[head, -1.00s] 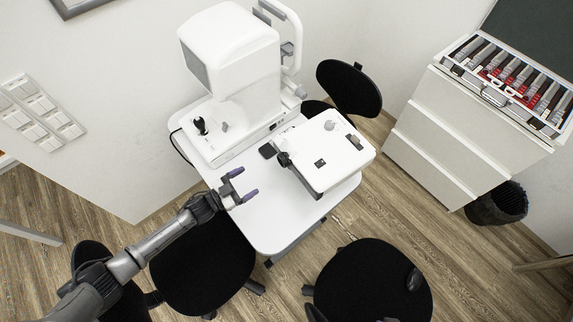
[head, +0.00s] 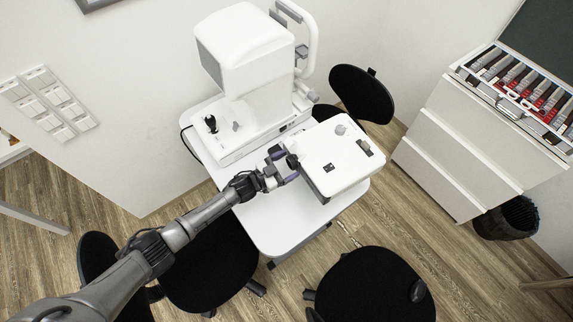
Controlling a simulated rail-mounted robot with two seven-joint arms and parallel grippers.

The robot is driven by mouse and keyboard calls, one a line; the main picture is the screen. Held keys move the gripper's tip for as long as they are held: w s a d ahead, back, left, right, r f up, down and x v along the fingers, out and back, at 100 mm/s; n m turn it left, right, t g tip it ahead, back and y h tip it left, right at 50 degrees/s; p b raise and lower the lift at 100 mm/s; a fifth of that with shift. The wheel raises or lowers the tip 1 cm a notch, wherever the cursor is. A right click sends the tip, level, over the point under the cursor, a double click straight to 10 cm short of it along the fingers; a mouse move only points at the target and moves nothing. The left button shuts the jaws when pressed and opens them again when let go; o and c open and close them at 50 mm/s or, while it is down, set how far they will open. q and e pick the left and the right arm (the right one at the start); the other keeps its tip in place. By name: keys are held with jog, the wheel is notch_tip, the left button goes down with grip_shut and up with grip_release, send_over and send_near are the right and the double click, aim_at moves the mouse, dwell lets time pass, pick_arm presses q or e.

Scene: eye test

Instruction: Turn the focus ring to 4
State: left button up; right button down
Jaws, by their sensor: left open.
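The white box-shaped device (head: 338,158) sits on the right part of the white table. A small black round part (head: 292,161), which looks like the focus ring, sticks out of its left side. Its markings are too small to read. My left gripper (head: 283,166) is open at this part, with one finger on its far side and one on its near side. I cannot tell whether the fingers touch it. My right gripper is not in view.
A tall white instrument (head: 246,55) with a black joystick (head: 211,123) stands behind my left gripper. The front of the white table (head: 275,225) is bare. Black chairs (head: 372,285) stand around it. A white drawer cabinet (head: 455,150) with an open lens case stands at the right.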

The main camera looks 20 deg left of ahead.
pick_arm(q)
jog(key=shift+c, duration=0.3)
jog(key=c, duration=0.9)
jog(key=shift+f+m+b, duration=0.1)
jog(key=shift+m+b, duration=0.35)
jog(key=shift+m, duration=1.75)
jog(key=o, duration=1)
jog(key=shift+c, duration=0.2)
jog(key=shift+s, duration=0.1)
